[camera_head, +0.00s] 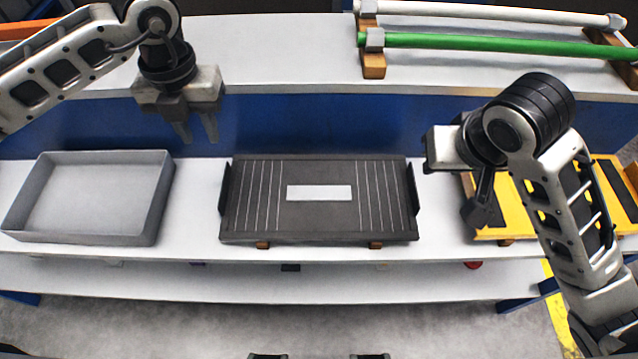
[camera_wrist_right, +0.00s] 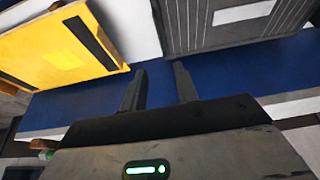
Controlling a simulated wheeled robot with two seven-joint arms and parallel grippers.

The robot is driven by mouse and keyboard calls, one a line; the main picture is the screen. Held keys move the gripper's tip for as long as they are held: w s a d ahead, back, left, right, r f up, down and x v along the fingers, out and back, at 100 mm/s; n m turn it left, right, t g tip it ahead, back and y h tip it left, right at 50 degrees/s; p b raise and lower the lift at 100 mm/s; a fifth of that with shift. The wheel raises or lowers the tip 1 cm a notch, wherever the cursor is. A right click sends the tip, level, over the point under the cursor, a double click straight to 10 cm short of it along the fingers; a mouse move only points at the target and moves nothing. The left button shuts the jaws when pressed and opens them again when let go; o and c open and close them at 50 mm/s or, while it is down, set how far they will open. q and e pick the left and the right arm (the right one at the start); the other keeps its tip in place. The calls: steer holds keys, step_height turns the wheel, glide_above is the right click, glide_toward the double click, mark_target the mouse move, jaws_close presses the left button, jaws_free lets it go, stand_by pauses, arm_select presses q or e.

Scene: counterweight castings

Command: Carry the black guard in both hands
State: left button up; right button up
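The black guard (camera_head: 320,222) lies flat in the middle of the white bench. It has pale lines, a white label and an upright flap at its left and right ends. Its striped face also shows at the top of the right wrist view (camera_wrist_right: 220,42). My left gripper (camera_head: 196,138) hangs above and behind the guard's left end, with its fingers apart and nothing between them. My right gripper (camera_head: 478,215) is to the right of the guard, clear of it. In the right wrist view its two fingers (camera_wrist_right: 160,88) stand apart and empty.
A grey tray (camera_head: 155,225) stands left of the guard. A yellow panel (camera_head: 485,226) with black strips lies to the right, partly behind my right arm. A green bar (camera_head: 480,44) and a white bar (camera_head: 490,12) rest on wooden supports on the rear shelf.

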mark_target(223, 183)
arm_select(q)
steer(key=shift+s, duration=0.1)
